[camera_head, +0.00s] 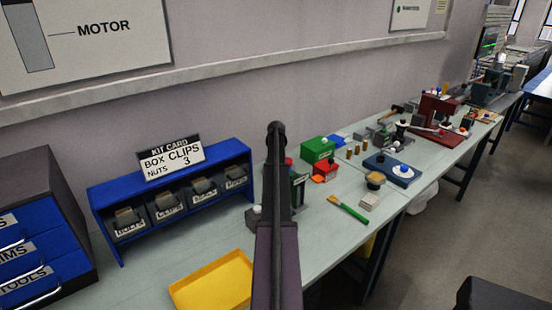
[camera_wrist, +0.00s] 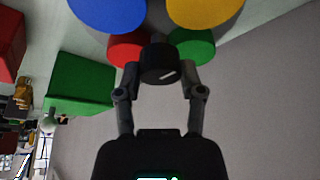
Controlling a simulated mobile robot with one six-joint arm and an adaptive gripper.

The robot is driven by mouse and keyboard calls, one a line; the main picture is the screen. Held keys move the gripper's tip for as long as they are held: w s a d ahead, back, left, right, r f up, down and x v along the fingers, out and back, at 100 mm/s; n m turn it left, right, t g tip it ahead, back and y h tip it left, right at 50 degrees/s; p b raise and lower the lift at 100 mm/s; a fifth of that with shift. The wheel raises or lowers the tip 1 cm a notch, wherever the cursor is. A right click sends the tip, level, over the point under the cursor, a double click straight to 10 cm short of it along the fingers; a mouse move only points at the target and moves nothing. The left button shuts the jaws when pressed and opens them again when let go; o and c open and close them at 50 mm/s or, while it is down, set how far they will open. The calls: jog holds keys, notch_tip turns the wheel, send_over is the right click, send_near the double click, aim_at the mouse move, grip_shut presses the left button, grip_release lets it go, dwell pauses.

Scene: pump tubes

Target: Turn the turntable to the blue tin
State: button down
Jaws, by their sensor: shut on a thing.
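In the wrist view, my gripper (camera_wrist: 160,75) is shut on a round black knob (camera_wrist: 158,60) with a short white mark. Around the knob are round tins: a blue tin (camera_wrist: 108,12) at upper left, a yellow tin (camera_wrist: 205,10) at upper right, a red tin (camera_wrist: 127,47) at left and a green tin (camera_wrist: 193,46) at right. A dark grey surface, seemingly the turntable (camera_wrist: 157,20), shows between the blue and yellow tins. In the head view, my arm covers most of this spot and my fingertips are hidden.
A blue rack (camera_head: 110,232) of labelled bins and a yellow tray (camera_head: 215,280) are left of my arm. To the right are a green box (camera_head: 317,150), a green-handled brush (camera_head: 352,212) and a blue base (camera_head: 392,168). The bench's front right edge is clear.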

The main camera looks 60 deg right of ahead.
jog(key=shift+w+a, duration=0.1)
jog(key=shift+w, duration=0.15)
jog(key=shift+c, duration=1)
grip_release()
jog(key=shift+w, duration=0.1)
jog(key=shift+s, duration=0.25)
jog(key=shift+r, duration=0.15)
